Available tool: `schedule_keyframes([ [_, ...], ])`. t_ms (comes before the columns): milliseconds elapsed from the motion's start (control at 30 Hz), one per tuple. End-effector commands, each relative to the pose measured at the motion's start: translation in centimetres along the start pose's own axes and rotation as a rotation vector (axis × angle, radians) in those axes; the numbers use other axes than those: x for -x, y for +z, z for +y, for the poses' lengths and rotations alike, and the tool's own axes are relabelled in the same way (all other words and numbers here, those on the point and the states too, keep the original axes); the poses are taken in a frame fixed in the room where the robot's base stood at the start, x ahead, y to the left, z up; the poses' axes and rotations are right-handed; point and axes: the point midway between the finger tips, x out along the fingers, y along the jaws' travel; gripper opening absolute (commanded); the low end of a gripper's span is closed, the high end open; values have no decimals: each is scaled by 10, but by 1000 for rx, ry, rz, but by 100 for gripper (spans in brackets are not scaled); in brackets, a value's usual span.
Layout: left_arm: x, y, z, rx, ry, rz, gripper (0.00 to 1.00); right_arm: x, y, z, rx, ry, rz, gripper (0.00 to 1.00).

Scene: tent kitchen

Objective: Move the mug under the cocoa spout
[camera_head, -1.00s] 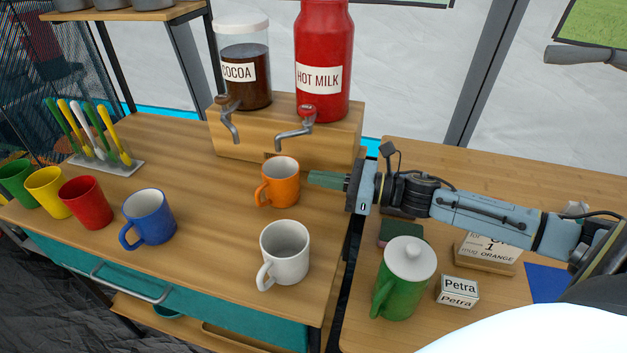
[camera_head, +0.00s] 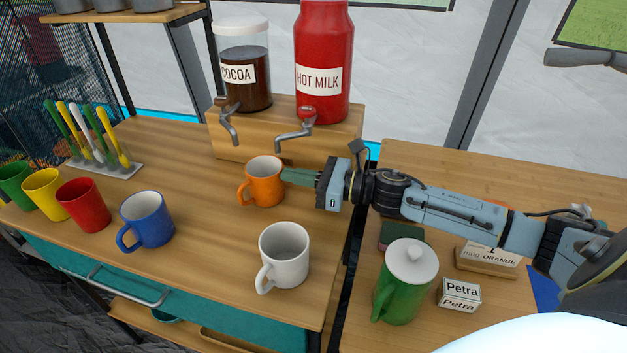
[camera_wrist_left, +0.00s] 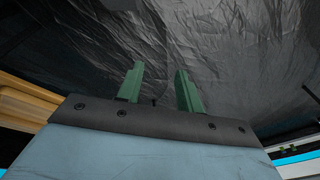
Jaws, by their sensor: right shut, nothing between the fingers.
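The orange mug (camera_head: 264,181) stands upright on the wooden counter, in front of the wooden dispenser stand, its handle to the left. The cocoa spout (camera_head: 229,127) hangs from the cocoa jar (camera_head: 244,68), behind and left of the mug. My right gripper (camera_head: 288,176) is shut and empty, its green fingertips at the mug's right side, seemingly touching it. A white mug (camera_head: 284,255) and a blue mug (camera_head: 148,219) stand nearer the front. My left gripper (camera_wrist_left: 158,88) shows in the left wrist view, its two green fingers apart with nothing between them, facing dark crumpled fabric.
The red hot milk jar (camera_head: 323,55) has its own spout (camera_head: 296,132). Red (camera_head: 84,204), yellow (camera_head: 49,192) and green cups stand at left, near a utensil rack (camera_head: 105,167). A green lidded mug (camera_head: 403,285) stands on the right table. The counter left of the orange mug is clear.

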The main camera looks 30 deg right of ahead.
Motion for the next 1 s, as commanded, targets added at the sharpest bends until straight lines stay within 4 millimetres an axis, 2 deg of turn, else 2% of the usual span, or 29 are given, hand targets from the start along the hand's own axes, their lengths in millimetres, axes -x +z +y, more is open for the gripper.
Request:
schedule_keyframes([
  [33,1,-1,0,1,0,1,36,-11,1,0,2,1,-6,0],
  [200,4,-4,-1,3,-1,2,36,-40,1,0,1,0,-4,0],
  [367,5,-4,-1,3,-1,2,36,-55,1,0,0,1,-2,0],
  [900,3,-4,0,3,-1,-1,36,-53,-1,0,1,6,1,0],
  [1000,13,-14,-2,6,-4,11,36,-45,-2,0,3,15,2,0],
])
